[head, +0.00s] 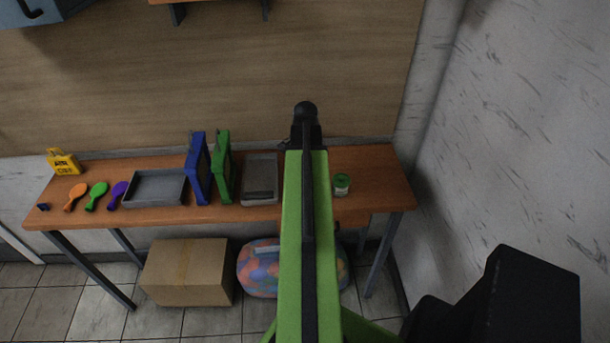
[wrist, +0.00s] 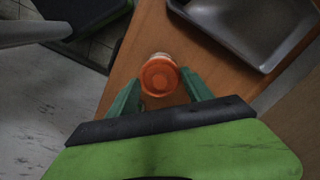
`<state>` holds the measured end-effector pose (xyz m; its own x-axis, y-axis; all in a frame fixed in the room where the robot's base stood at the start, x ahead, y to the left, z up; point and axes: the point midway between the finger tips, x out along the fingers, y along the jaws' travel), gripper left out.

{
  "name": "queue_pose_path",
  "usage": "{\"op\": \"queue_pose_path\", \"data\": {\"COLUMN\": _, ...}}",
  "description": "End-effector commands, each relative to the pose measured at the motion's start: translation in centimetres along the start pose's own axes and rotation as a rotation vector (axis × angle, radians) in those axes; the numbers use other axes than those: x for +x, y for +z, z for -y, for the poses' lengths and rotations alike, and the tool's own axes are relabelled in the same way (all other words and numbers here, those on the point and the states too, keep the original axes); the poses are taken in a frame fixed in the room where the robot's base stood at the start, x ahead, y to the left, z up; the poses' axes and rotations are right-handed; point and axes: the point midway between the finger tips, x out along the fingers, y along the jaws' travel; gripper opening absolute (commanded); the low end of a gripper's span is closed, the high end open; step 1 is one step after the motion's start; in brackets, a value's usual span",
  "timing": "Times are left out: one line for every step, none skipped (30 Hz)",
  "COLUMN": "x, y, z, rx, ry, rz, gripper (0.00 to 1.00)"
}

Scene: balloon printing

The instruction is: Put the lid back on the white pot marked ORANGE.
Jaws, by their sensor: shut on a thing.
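In the wrist view, a round orange lid (wrist: 159,77) lies between the two green fingers of my gripper (wrist: 161,84), which is shut on it. A pale rim of the white pot (wrist: 156,56) shows just past the lid's far edge, over or on the wooden table. From this angle I cannot tell whether the lid touches the pot or is held above it. No ORANGE marking is readable. In the head view my arm covers the gripper, the orange lid and the pot.
A white pot with a green lid (head: 341,185) stands right of my arm on the table (head: 384,190). A wall stands at the right.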

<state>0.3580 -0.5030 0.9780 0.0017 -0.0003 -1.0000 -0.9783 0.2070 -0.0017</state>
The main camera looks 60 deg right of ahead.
Motion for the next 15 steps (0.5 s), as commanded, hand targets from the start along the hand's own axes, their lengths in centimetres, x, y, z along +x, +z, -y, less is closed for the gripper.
{"op": "queue_pose_path", "data": {"x": -0.01, "y": 0.0, "z": 0.0, "rx": 0.0, "ry": 0.0, "rz": 0.0, "gripper": 0.22}}
{"op": "queue_pose_path", "data": {"x": -0.01, "y": -0.01, "z": -0.01, "rx": 0.0, "ry": 0.0, "rz": 0.0, "gripper": 0.22}}
{"op": "queue_pose_path", "data": {"x": -0.01, "y": -0.01, "z": -0.01, "rx": 0.0, "ry": 0.0, "rz": 0.0, "gripper": 0.22}}
{"op": "queue_pose_path", "data": {"x": -0.01, "y": -0.01, "z": -0.01, "rx": 0.0, "ry": 0.0, "rz": 0.0, "gripper": 0.22}}
{"op": "queue_pose_path", "data": {"x": -0.01, "y": -0.01, "z": -0.01, "rx": 0.0, "ry": 0.0, "rz": 0.0, "gripper": 0.22}}
{"op": "queue_pose_path", "data": {"x": -0.01, "y": -0.01, "z": -0.01, "rx": 0.0, "ry": 0.0, "rz": 0.0, "gripper": 0.22}}
{"op": "queue_pose_path", "data": {"x": -0.01, "y": -0.01, "z": -0.01, "rx": 0.0, "ry": 0.0, "rz": 0.0, "gripper": 0.61}}
{"op": "queue_pose_path", "data": {"x": -0.01, "y": -0.01, "z": -0.01, "rx": 0.0, "ry": 0.0, "rz": 0.0, "gripper": 0.65}}
{"op": "queue_pose_path", "data": {"x": -0.01, "y": -0.01, "z": -0.01, "rx": 0.0, "ry": 0.0, "rz": 0.0, "gripper": 0.71}}
{"op": "queue_pose_path", "data": {"x": -0.01, "y": -0.01, "z": -0.01, "rx": 0.0, "ry": 0.0, "rz": 0.0, "gripper": 0.75}}
{"op": "queue_pose_path", "data": {"x": -0.01, "y": -0.02, "z": -0.02, "rx": 0.0, "ry": 0.0, "rz": 0.0, "gripper": 0.79}}
{"op": "queue_pose_path", "data": {"x": -0.01, "y": -0.02, "z": -0.02, "rx": 0.0, "ry": 0.0, "rz": 0.0, "gripper": 0.84}}
{"op": "queue_pose_path", "data": {"x": -0.01, "y": -0.02, "z": -0.02, "rx": 0.0, "ry": 0.0, "rz": 0.0, "gripper": 0.84}}
{"op": "queue_pose_path", "data": {"x": -0.01, "y": -0.02, "z": -0.02, "rx": 0.0, "ry": 0.0, "rz": 0.0, "gripper": 0.84}}
{"op": "queue_pose_path", "data": {"x": -0.01, "y": -0.02, "z": -0.02, "rx": 0.0, "ry": 0.0, "rz": 0.0, "gripper": 0.84}}
